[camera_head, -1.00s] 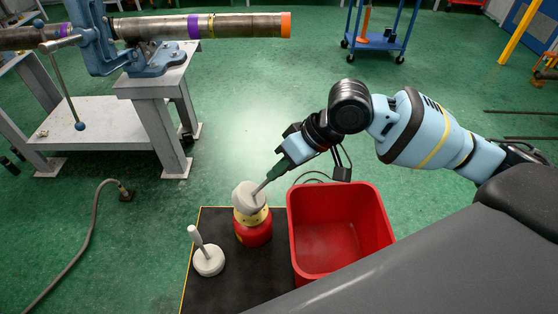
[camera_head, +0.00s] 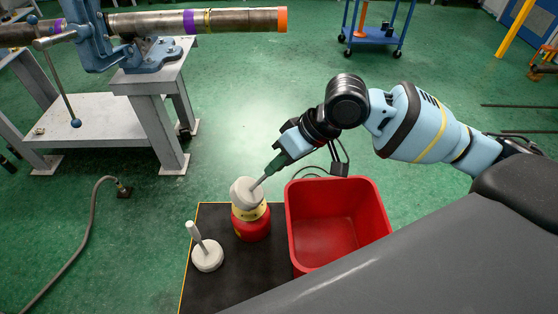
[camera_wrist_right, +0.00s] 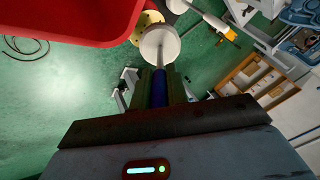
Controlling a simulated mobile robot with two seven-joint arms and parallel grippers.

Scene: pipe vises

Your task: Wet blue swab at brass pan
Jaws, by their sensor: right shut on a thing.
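My right gripper (camera_head: 277,162) is shut on the handle of a swab. Its white round head (camera_head: 243,193) is at the top of a red can (camera_head: 253,230). In the right wrist view the handle shows blue (camera_wrist_right: 160,88) between my fingers (camera_wrist_right: 160,92), with the white head (camera_wrist_right: 160,43) beyond. The brass pan (camera_head: 252,214) on the can shows as a yellow rim below the head, and as a perforated disc (camera_wrist_right: 146,22) in the wrist view. The head covers part of it; I cannot tell whether they touch. My left gripper is out of view.
A second white swab (camera_head: 208,257) stands on the black mat (camera_head: 262,272), left of the can. A red bin (camera_head: 378,228) stands close on the can's right. A blue vise (camera_head: 95,45) with a pipe (camera_head: 240,21) stands at the back left. The green floor between is mostly clear.

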